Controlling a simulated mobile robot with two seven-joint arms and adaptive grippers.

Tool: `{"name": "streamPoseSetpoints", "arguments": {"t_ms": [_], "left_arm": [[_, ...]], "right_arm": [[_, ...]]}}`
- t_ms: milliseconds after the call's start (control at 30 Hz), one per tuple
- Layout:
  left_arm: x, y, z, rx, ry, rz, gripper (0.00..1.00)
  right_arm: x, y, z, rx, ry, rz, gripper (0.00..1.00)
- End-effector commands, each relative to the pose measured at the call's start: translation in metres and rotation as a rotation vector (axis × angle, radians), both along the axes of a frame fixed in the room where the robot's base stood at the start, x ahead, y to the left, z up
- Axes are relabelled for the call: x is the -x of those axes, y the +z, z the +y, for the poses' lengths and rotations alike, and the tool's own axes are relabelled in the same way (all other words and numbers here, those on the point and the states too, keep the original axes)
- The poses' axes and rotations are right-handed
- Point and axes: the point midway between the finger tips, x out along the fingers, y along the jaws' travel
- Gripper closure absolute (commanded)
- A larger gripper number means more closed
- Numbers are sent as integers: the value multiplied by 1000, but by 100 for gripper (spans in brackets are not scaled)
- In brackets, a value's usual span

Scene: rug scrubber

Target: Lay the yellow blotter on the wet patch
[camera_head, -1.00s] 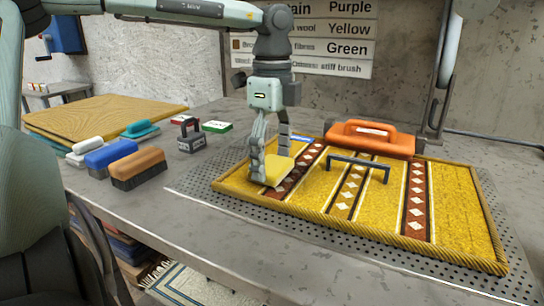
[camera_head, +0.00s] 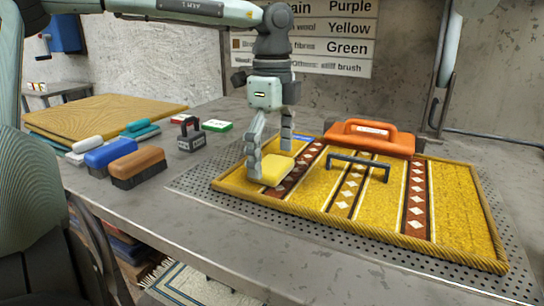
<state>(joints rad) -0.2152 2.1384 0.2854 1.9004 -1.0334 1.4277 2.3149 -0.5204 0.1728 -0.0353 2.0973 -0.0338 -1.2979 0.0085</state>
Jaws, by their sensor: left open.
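The yellow blotter (camera_head: 276,171) is a small yellow block lying flat on the left part of the yellow patterned rug (camera_head: 455,205), close to its first brown diamond stripe. My left gripper (camera_head: 269,156) points down over the blotter. Its fingers are spread apart, one at the blotter's left side and one behind it, and they do not grip it. I cannot make out the wet patch; part of the rug is hidden under the blotter and behind the fingers. My right gripper is not in view.
An orange tool (camera_head: 370,137) and a dark bar handle (camera_head: 357,165) are on the rug right of my gripper. Orange (camera_head: 138,167), blue (camera_head: 110,154) and teal (camera_head: 140,130) brushes stand at the left. A wall sign (camera_head: 330,48) hangs behind.

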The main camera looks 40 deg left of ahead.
Motion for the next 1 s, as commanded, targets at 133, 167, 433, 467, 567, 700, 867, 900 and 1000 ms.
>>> {"name": "streamPoseSetpoints", "arguments": {"t_ms": [133, 167, 433, 467, 567, 700, 867, 900, 1000], "left_arm": [[-1, 22, 0, -2, 2, -4, 3], [-1, 29, 0, -3, 1, -3, 3], [-1, 88, 0, -3, 1, -2, 3], [-1, 94, 0, -3, 0, -2, 3], [-1, 108, 0, -3, 0, -1, 3], [-1, 119, 0, 0, -1, 0, 3], [0, 122, 0, 0, -2, 1, 3], [0, 122, 0, 0, -2, 1, 3], [0, 122, 0, 0, -2, 1, 3]], "right_arm": [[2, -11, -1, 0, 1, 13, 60], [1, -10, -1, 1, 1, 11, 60], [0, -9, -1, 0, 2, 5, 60], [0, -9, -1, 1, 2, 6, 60], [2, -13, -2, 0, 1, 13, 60], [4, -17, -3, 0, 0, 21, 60], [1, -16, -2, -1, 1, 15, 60], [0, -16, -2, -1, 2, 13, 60], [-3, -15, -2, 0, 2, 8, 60]]}}
